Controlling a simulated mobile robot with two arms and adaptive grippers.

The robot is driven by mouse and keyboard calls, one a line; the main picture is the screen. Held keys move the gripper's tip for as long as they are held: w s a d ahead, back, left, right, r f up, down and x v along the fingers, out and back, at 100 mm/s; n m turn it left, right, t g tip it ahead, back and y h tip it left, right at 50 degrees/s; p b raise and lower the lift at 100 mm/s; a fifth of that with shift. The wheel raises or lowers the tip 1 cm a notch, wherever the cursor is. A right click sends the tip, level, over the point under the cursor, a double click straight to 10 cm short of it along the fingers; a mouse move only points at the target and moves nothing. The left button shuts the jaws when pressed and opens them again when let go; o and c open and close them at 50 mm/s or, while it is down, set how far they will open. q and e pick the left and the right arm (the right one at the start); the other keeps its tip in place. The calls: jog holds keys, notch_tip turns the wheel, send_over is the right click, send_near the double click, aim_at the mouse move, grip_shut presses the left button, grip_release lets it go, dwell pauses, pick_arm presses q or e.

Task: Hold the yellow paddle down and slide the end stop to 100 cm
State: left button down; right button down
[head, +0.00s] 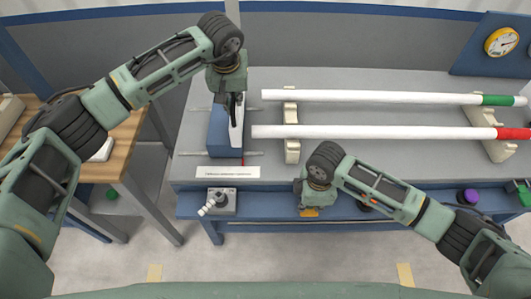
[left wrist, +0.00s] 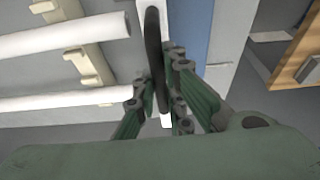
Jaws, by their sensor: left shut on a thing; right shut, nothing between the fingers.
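The end stop is a blue block (head: 218,135) with a white face plate (head: 237,135) and a dark handle, at the left of the bench on two thin rods. My left gripper (head: 233,106) is shut on the dark handle, which also shows between its fingers in the left wrist view (left wrist: 155,60). The yellow paddle (head: 309,212) shows at the bench's front ledge, mostly hidden under my right gripper (head: 308,206). My right gripper is shut and points down over it. I cannot tell whether they touch. No readable 100 cm mark shows.
Two white pipes, one with a green end (head: 497,100) and one with a red end (head: 512,133), lie on cream supports (head: 291,150) right of the end stop. A joystick box (head: 222,201) and a purple knob (head: 468,196) sit on the front ledge. A wooden table (head: 125,150) stands left.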

pick_arm(q)
jog(key=shift+d, duration=0.15)
pick_arm(e)
jog(key=shift+r, duration=2)
pick_arm(q)
jog(key=c, duration=1.5)
grip_release()
jog(key=shift+w, duration=0.1)
pick_arm(e)
jog(key=shift+w, duration=0.1)
pick_arm(q)
jog(key=shift+v, duration=3.5)
pick_arm(e)
notch_tip(320, 180, up, 10)
